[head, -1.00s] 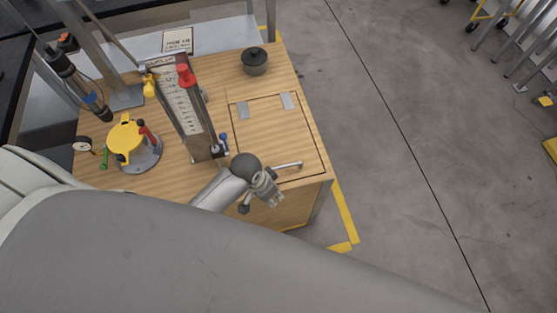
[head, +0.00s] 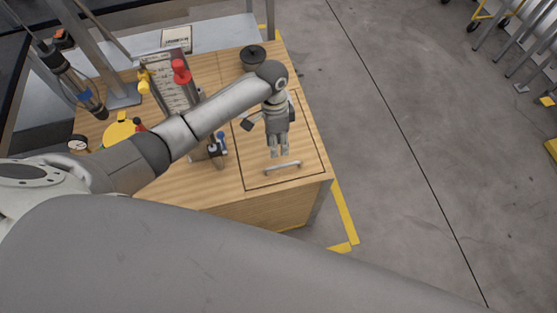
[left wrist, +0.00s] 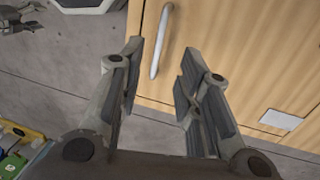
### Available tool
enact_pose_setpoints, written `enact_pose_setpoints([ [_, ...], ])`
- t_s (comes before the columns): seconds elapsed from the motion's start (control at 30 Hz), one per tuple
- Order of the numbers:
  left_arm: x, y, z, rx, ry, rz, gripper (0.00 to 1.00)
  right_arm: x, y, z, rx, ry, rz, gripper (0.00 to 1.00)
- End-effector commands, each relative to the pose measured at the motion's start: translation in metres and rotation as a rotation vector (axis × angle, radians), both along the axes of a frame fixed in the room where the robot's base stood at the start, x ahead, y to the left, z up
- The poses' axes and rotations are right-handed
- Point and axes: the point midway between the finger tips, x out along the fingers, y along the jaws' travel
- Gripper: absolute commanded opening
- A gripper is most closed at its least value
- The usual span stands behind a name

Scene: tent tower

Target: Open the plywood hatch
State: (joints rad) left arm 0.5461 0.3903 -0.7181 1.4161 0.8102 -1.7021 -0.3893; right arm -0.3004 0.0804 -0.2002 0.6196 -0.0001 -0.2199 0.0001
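The plywood hatch (head: 253,165) is a square panel set flush and shut in the wooden bench top, outlined by a dark seam. Its metal bar handle (head: 282,167) lies near the front edge. My left gripper (head: 278,152) hangs above the hatch, just behind the handle, with its fingers pointing towards it. In the left wrist view the handle (left wrist: 161,40) appears between the parted, empty fingertips of the left gripper (left wrist: 161,54), not gripped. One hinge plate (left wrist: 281,119) shows in that view; in the head view my arm hides the hinges. My right gripper is out of view.
A dark lidded pot (head: 253,57) stands behind the hatch. A sloped gauge board with a red-capped cylinder (head: 181,72) and a yellow device (head: 121,131) stand to the left. Open concrete floor (head: 380,140) lies to the right.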

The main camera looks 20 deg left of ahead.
Motion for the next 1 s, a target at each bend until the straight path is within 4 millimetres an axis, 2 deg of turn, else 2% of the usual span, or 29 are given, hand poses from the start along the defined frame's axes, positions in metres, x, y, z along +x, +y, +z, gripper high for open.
enact_pose_setpoints([
  [0.2, -0.008, -0.005, -0.043, 0.0, 0.004, 0.001, 0.32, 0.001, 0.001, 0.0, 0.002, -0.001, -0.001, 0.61],
  [0.4, -0.013, -0.008, -0.072, 0.0, 0.0, 0.001, 0.32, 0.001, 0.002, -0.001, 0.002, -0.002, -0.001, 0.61],
  [0.6, -0.014, -0.01, -0.083, 0.0, -0.001, 0.001, 0.32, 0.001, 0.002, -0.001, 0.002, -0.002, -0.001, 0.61],
  [0.83, -0.014, -0.01, -0.084, 0.0, -0.003, 0.001, 0.32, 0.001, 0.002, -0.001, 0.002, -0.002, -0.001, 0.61],
  [0.87, -0.014, -0.01, -0.084, 0.0, -0.002, 0.001, 0.31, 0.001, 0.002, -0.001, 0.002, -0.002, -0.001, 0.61],
  [1.0, -0.014, -0.01, -0.084, 0.0, -0.002, 0.001, 0.13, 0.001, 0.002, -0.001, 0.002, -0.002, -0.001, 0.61],
])
